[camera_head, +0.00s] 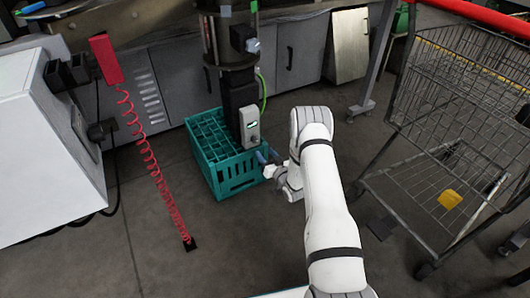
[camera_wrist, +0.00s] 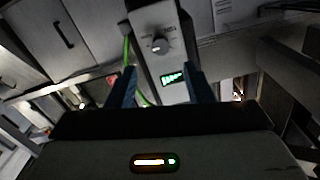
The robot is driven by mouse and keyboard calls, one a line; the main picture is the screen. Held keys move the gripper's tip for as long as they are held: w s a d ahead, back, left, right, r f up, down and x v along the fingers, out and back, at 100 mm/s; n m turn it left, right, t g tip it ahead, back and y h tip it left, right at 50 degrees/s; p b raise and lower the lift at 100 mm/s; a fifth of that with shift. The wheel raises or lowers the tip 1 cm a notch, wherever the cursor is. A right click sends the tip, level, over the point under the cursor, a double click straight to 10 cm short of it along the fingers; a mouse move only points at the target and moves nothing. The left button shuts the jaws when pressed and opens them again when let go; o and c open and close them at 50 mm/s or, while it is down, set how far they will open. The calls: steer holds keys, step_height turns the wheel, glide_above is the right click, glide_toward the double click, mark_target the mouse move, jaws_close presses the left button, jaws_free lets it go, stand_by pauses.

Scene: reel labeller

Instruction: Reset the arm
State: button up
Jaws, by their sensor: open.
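My arm reaches forward from the bottom of the head view. My gripper (camera_head: 264,156) is at its end, beside the right front of a teal crate and just right of a grey device. In the wrist view the two blue fingers of my gripper (camera_wrist: 161,88) stand apart with nothing seen held between them. The grey control box (camera_head: 250,126), with a small green display, shows beyond the fingers. It also shows in the wrist view (camera_wrist: 157,50), with a knob above the green display. Whether the fingers touch the box I cannot tell.
The teal crate (camera_head: 240,186) stands on the floor under the dark column (camera_head: 238,93). A wire cart (camera_head: 445,130) stands at the right. A white machine (camera_head: 40,150) and a red coiled cable (camera_head: 150,160) are at the left. Grey cabinets line the back.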

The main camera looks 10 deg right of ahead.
step_height(320, 180, up, 28)
steer(key=d+g+h+p, duration=0.2)
steer(key=g+h+p, duration=0.2)
steer(key=p, duration=0.7)
steer(key=s+r+g+h+p, duration=0.15)
steer(key=s+r+p, duration=0.35)
steer(key=r, duration=0.7)
steer(key=s+a+r+g+p, duration=0.1)
steer(key=s+r+g+p, duration=0.2)
steer(key=s+r+p, duration=0.2)
steer(key=s+a+r+g+p, duration=0.1)
steer(key=s+r+g+p, duration=0.2)
steer(key=s+r, duration=0.9)
steer(key=s+a+r+m+g+p, duration=0.1)
steer(key=s+r+g+p, duration=0.2)
steer(key=s, duration=1.7)
step_height(320, 180, up, 6)
steer(key=p, duration=0.3)
steer(key=shift+a+f+p, duration=0.2)
steer(key=shift+a+p, duration=0.1)
steer(key=shift+p, duration=0.1)
